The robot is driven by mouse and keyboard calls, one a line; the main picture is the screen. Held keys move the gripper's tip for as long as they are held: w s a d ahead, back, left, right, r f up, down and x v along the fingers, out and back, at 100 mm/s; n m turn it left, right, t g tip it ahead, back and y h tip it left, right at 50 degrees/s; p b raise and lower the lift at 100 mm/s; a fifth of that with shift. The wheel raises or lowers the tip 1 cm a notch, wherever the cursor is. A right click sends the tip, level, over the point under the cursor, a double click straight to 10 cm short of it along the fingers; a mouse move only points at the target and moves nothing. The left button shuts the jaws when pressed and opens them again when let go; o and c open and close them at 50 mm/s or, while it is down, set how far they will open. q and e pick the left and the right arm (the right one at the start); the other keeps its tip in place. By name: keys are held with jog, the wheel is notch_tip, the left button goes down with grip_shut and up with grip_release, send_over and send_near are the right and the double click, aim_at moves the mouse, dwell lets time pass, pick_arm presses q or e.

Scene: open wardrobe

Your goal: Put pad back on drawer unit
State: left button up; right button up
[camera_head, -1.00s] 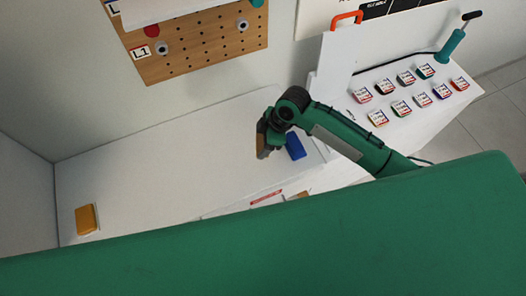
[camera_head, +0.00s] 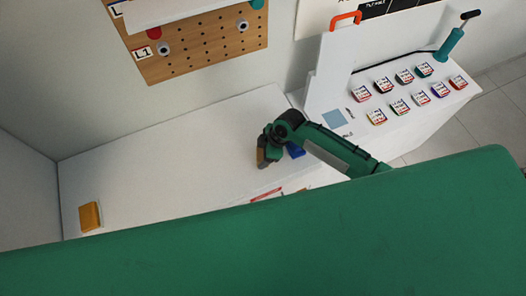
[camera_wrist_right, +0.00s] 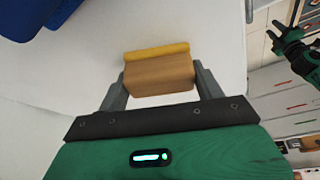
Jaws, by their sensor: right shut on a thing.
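A tan pad with a yellow strip (camera_wrist_right: 158,76) is between the fingers of my right gripper (camera_wrist_right: 160,84), which is shut on it. In the head view, my right gripper (camera_head: 262,158) is over the white surface, and the pad is hard to tell from the fingers there. In the right wrist view, my left gripper (camera_wrist_right: 275,32) shows at the upper right with its fingers apart and empty. I cannot tell which white furniture is the drawer unit; a white unit with drawer-like fronts (camera_wrist_right: 290,108) shows at the right of the wrist view.
A blue object (camera_head: 296,150) lies just right of the right gripper. An orange-yellow block (camera_head: 90,217) lies at the far left of the white surface (camera_head: 160,150). A white stand (camera_head: 415,105) holds several labelled pieces and a light blue square (camera_head: 333,118). A pegboard (camera_head: 200,45) hangs behind.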

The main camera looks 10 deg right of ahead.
jog(key=o, duration=1.1)
jog(key=shift+r, duration=0.2)
jog(key=w+b+v, duration=0.1)
jog(key=b+v, duration=0.1)
jog(key=v, duration=0.9)
jog(key=shift+s+d+r, duration=0.2)
jog(key=shift+s+r, duration=0.15)
jog(key=shift+s, duration=0.15)
